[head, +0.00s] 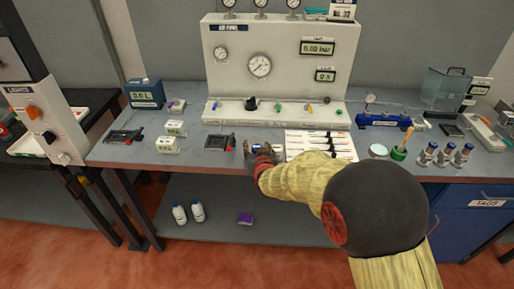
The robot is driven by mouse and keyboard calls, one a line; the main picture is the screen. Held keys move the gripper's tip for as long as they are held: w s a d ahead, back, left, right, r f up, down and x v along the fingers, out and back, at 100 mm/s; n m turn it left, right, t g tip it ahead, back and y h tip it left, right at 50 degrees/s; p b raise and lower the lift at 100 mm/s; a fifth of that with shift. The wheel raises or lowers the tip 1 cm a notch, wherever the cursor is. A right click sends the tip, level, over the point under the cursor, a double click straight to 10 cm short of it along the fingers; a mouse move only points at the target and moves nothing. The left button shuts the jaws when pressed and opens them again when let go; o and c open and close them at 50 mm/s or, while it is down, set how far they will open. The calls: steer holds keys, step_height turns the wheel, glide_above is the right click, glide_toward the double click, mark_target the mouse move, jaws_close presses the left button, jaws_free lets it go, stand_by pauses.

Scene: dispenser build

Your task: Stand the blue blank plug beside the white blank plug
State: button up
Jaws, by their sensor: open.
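My gripper (262,150) is open at the end of my arm, low over the front of the bench, left of the white sheet. A small blue and white item (277,148) shows just behind it, partly hidden by the gripper. I cannot tell whether the two touch. Neither the blue blank plug nor the white blank plug can be told for certain at this size. Small coloured fittings, including a blue one (216,105), line the white ledge of the gauge panel (283,80).
A white sheet (340,142) with several slim tools lies right of my gripper. A black device (219,142) lies to its left, with white boxes (168,145) beyond. Several small bottles (446,155) and a green-based tool (399,153) stand at the right. The front bench edge is near.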

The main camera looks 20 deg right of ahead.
steer(key=shift+r, duration=0.1)
steer(key=shift+s+r, duration=0.15)
steer(key=shift+r, duration=0.05)
steer(key=s+a+r+n+g+y+p, duration=0.1)
steer(key=s+a+r+g+p, duration=0.1)
steer(key=s+r, duration=0.6)
steer(key=s+a+r+g+y+p, duration=0.15)
steer(key=s+r, duration=0.25)
steer(key=s, duration=0.7)
steer(key=s+d+r+g, duration=0.1)
steer(key=s+r+g, duration=0.1)
steer(key=s, duration=0.8)
steer(key=s+d+r+g, duration=0.2)
steer(key=s, duration=0.9)
steer(key=shift+s+d+g+h, duration=0.25)
steer(key=shift+s+g+h, duration=0.05)
steer(key=shift+g+h, duration=0.05)
